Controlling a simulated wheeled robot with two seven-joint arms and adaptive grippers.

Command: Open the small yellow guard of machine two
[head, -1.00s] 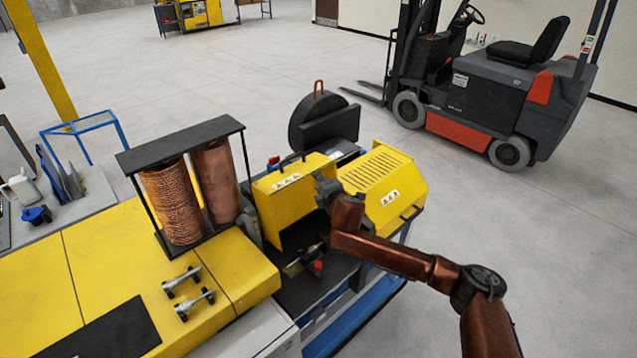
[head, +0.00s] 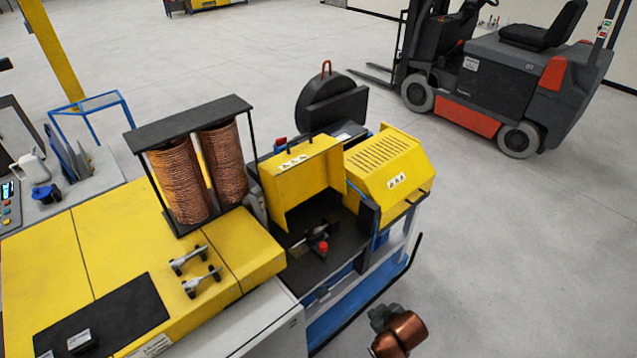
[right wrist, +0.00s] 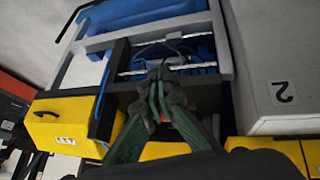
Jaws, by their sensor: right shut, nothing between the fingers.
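The small yellow guard (head: 305,180), with warning triangles and a dark handle on its top edge, stands raised in the head view. The dark work area with a red knob (head: 323,247) is exposed below it. My right gripper (head: 380,317) is at the bottom of the head view, in front of the machine and well apart from the guard. In the right wrist view its green fingers (right wrist: 160,78) meet at the tips, shut and empty. My left gripper is not in view.
A slotted yellow cover (head: 388,163) sits right of the guard; it also shows in the right wrist view (right wrist: 65,128). Copper coils (head: 180,185) stand to the left. A blue-and-grey frame edges the machine's front. A forklift (head: 500,80) stands behind on open floor.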

